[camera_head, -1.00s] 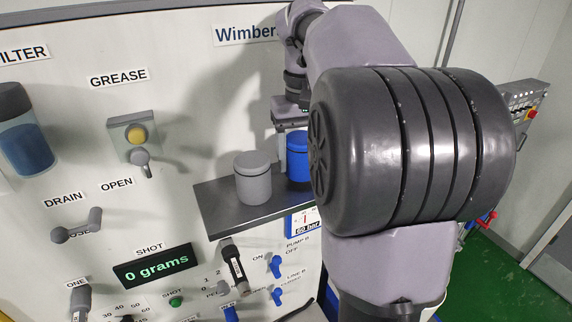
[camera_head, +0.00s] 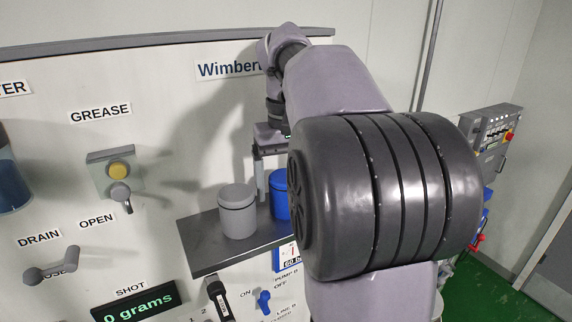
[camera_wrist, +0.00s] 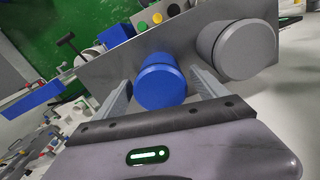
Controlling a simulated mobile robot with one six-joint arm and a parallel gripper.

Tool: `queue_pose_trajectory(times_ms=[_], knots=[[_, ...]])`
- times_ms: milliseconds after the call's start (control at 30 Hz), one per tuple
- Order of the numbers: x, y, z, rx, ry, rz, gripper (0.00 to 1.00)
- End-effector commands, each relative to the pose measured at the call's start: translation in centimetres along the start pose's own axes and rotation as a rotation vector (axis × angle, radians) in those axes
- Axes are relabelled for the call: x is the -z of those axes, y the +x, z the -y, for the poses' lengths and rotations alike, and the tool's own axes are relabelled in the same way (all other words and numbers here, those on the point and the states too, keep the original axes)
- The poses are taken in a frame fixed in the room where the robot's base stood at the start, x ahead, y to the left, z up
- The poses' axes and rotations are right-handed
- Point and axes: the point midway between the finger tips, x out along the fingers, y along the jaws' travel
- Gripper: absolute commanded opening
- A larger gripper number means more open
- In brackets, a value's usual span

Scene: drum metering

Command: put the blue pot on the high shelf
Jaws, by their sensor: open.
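The blue pot (camera_head: 279,194) is a lidded cylinder standing on a dark shelf (camera_head: 205,250) on the panel, partly hidden behind my arm in the head view. In the wrist view the blue pot (camera_wrist: 160,84) lies between the two open fingers of my gripper (camera_wrist: 160,92), with gaps visible beside it. In the head view my gripper (camera_head: 262,172) is just above and beside the pot, and its far finger is hidden. I cannot tell whether a finger touches the pot. I cannot tell which shelf is the high one.
A grey lidded pot (camera_head: 237,211) stands on the same shelf, left of the blue pot; it also shows in the wrist view (camera_wrist: 238,48). A grease button unit (camera_head: 118,172) and a drain lever (camera_head: 52,268) stick out of the panel at left. Switches sit below the shelf.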

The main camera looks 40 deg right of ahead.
Motion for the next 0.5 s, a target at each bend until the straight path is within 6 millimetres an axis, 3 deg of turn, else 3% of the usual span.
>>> queue_pose_trajectory(times_ms=[33,200,333,500], knots=[[0.1,-2.0,0.0,-0.001,0.001,-0.005,0.82],[0.1,-6.9,0.0,0.0,0.001,-0.003,0.82],[0.1,-9.2,0.0,0.0,0.0,-0.001,0.82],[0.0,-9.9,0.0,0.001,0.0,0.0,0.82]])
